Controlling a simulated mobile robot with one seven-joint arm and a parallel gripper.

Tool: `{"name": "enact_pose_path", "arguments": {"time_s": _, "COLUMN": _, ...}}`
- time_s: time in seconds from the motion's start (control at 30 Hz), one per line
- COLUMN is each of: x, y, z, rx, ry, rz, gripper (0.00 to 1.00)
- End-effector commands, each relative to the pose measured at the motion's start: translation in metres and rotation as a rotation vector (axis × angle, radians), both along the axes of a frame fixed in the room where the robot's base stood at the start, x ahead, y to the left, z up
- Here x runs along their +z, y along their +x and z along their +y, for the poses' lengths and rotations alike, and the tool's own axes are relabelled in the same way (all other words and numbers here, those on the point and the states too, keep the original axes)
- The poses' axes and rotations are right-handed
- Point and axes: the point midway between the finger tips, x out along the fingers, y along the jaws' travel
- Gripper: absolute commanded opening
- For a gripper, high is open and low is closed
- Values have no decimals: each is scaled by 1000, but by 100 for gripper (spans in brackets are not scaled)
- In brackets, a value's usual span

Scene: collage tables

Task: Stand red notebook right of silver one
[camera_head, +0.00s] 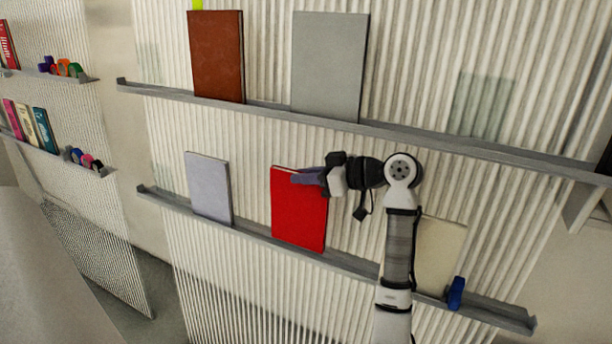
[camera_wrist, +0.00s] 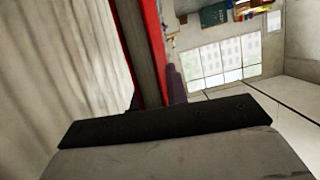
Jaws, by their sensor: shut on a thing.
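The red notebook (camera_head: 299,215) stands upright on the lower shelf ledge, or just above it; I cannot tell whether its bottom edge touches. My gripper (camera_head: 306,177) is shut on its upper right part. In the wrist view the red notebook (camera_wrist: 153,40) shows edge-on between the fingers of my gripper (camera_wrist: 155,98). A pale silver-lavender notebook (camera_head: 209,187) stands on the same ledge to the left, with a clear gap between them. A larger grey notebook (camera_head: 328,65) stands on the upper ledge, above the red one.
A brown notebook (camera_head: 217,55) stands on the upper ledge (camera_head: 430,135). On the lower ledge (camera_head: 255,234), a cream notebook (camera_head: 442,250), partly behind my arm, and a small blue item (camera_head: 456,293) stand to the right. Another shelf with books and small coloured items is at far left.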

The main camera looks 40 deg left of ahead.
Motion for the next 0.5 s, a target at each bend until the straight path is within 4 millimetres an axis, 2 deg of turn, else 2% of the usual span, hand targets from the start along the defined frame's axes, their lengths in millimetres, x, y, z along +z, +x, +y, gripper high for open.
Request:
{"name": "enact_pose_path", "arguments": {"time_s": 0.27, "x": 0, "y": 0, "z": 0, "rx": 0, "ry": 1, "rz": 0, "gripper": 0}}
{"name": "enact_pose_path", "arguments": {"time_s": 0.5, "x": -8, "y": -1, "z": 0, "rx": 0, "ry": 1, "rz": 0, "gripper": 0}}
